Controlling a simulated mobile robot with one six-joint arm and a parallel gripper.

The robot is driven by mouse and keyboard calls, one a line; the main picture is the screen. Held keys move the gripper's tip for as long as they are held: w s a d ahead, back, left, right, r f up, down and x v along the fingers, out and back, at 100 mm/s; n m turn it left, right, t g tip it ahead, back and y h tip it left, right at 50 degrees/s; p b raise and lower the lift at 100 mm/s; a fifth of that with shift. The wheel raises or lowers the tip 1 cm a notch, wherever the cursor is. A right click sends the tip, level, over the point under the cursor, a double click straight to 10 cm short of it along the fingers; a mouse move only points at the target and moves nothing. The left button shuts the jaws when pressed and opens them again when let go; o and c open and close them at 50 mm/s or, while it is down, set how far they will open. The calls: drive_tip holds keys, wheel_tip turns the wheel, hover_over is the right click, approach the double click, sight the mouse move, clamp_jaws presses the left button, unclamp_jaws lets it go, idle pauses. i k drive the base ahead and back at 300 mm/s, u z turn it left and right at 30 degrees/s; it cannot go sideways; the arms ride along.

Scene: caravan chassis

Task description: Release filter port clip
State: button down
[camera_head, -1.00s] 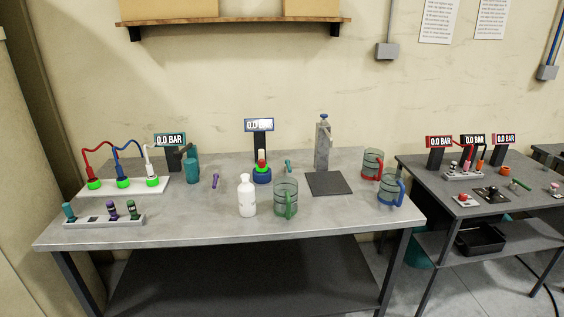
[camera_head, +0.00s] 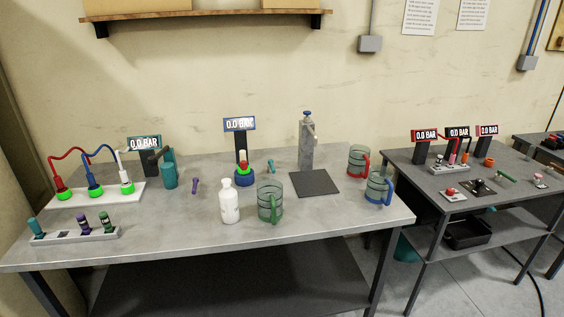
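My gripper is not in view. I cannot tell for certain which part is the filter port clip. On the main bench, a blue round base (camera_head: 242,173) carries a red and white upright piece (camera_head: 243,159) below a 0.0 BAR display (camera_head: 239,125). A small teal piece (camera_head: 271,166) lies right of it and a small purple piece (camera_head: 195,185) lies left. At the left, a white block (camera_head: 96,194) has several green-ringed ports joined to red, blue and white hoses. A teal cylinder (camera_head: 169,175) stands by a second 0.0 BAR display (camera_head: 144,143).
A white bottle (camera_head: 229,204), green-handled jug (camera_head: 269,204), red-handled jug (camera_head: 358,161) and blue-handled jug (camera_head: 378,188) stand on the bench (camera_head: 200,233). A grey dispenser (camera_head: 306,145) stands behind a dark mat (camera_head: 314,183). A rack (camera_head: 75,237) sits front left. A second table (camera_head: 440,188) stands right.

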sight(243, 164)
drive_tip(key=z, duration=0.3)
drive_tip(key=k, duration=1.15)
drive_tip(key=u, duration=0.7)
drive_tip(key=i, duration=1)
drive_tip(key=z, duration=0.1)
